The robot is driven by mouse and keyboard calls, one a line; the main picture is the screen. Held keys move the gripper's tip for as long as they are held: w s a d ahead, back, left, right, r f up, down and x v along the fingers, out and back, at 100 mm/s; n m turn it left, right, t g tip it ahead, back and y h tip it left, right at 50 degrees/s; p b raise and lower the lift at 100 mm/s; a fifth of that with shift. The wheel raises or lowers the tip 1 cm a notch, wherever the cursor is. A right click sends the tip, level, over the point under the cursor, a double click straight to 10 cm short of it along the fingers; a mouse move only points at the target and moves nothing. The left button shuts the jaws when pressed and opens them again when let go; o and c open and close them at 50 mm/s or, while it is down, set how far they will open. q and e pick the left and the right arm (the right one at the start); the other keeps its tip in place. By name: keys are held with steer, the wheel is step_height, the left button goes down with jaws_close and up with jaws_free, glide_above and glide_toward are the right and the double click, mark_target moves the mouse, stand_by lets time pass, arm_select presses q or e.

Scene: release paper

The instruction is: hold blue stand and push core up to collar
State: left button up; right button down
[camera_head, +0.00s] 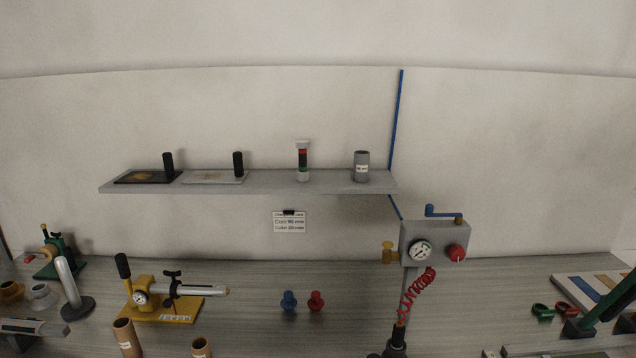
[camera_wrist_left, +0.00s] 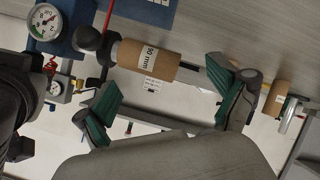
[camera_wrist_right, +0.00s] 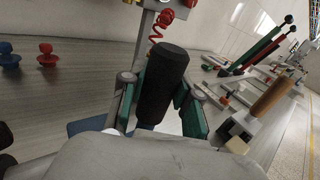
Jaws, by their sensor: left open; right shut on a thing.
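In the left wrist view the blue stand (camera_wrist_left: 65,43) carries a round gauge (camera_wrist_left: 43,21). A brown core (camera_wrist_left: 148,60) labelled 50 mm lies beside a dark collar-like part (camera_wrist_left: 110,47); I cannot tell whether they touch. My left gripper (camera_wrist_left: 172,105) is open, its green-padded fingers spread to either side below the core, not closed on it. In the right wrist view my right gripper (camera_wrist_right: 158,100) is shut on a thick black handle (camera_wrist_right: 165,75). Blue surface (camera_wrist_right: 88,125) shows beside it, probably the stand. The head view does not clearly show either gripper.
A yellow stand (camera_head: 165,310) is at left, with loose brown cores (camera_head: 126,338) in front. Blue (camera_head: 289,300) and red (camera_head: 316,300) knobbed pieces sit mid-bench. A grey gauge box (camera_head: 435,243) with a red coiled hose (camera_head: 415,290) stands right of them. A shelf (camera_head: 250,187) hangs behind.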

arm_select(q)
steer(key=a+r+n+g+h, duration=0.3)
steer(key=n+h, duration=0.3)
steer(key=n, duration=0.9)
steer(key=x, duration=1.1)
steer(key=shift+w+a, duration=0.25)
steer(key=shift+a, duration=0.1)
steer(key=c, duration=1.1)
steer(key=shift+s+d+f, duration=0.1)
steer(key=shift+c, duration=0.8)
